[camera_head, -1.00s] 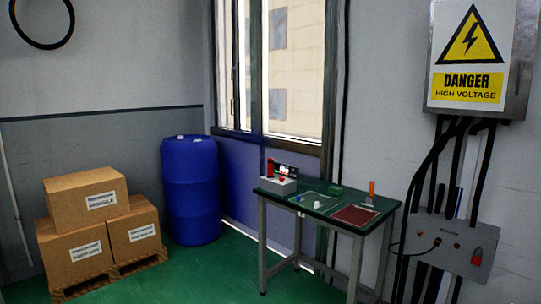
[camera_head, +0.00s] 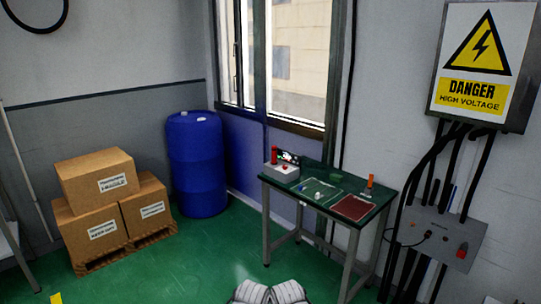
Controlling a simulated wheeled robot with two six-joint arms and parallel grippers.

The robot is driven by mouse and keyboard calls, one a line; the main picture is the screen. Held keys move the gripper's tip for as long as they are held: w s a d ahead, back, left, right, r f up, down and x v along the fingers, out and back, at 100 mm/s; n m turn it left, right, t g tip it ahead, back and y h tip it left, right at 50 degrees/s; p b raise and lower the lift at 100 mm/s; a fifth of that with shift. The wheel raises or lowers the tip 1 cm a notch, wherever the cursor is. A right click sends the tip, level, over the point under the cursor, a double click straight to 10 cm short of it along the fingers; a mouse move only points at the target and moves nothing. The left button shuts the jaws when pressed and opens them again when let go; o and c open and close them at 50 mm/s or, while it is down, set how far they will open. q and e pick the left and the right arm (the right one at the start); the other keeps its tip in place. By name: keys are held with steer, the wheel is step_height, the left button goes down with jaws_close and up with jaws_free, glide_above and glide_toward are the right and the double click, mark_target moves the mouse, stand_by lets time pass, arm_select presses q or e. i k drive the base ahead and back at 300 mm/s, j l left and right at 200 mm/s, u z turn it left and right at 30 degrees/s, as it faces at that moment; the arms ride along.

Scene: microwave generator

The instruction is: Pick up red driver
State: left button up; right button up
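A small table (camera_head: 326,211) with a green top stands against the right wall below the window. An upright orange-red thing (camera_head: 370,181) stands near its back right corner and may be the red driver; it is too small to tell for sure. Another upright red thing (camera_head: 274,155) is at the table's left end by a light grey box (camera_head: 281,172). Neither of my grippers shows. Two white-grey parts of mine show at the bottom edge, with no fingertips visible.
A dark red mat (camera_head: 353,208) and a clear tray (camera_head: 318,190) lie on the table. Cardboard boxes (camera_head: 94,233) on a pallet and a blue barrel (camera_head: 197,165) stand left. Cables hang below the danger panel (camera_head: 482,62) at right. Green floor (camera_head: 214,265) before the table is clear.

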mark_target(274, 148)
steer(key=i+j+u, duration=0.25)
steer(key=i, duration=0.55)
steer(key=i+u, duration=0.25)
steer(key=i, duration=0.55)
steer(key=i+l+u, duration=0.1)
steer(key=i, duration=0.35)
steer(key=i+l+u, duration=0.1)
steer(key=i, duration=0.3)
steer(key=i+l, duration=0.1)
steer(key=l, duration=0.35)
steer(key=i, duration=0.05)
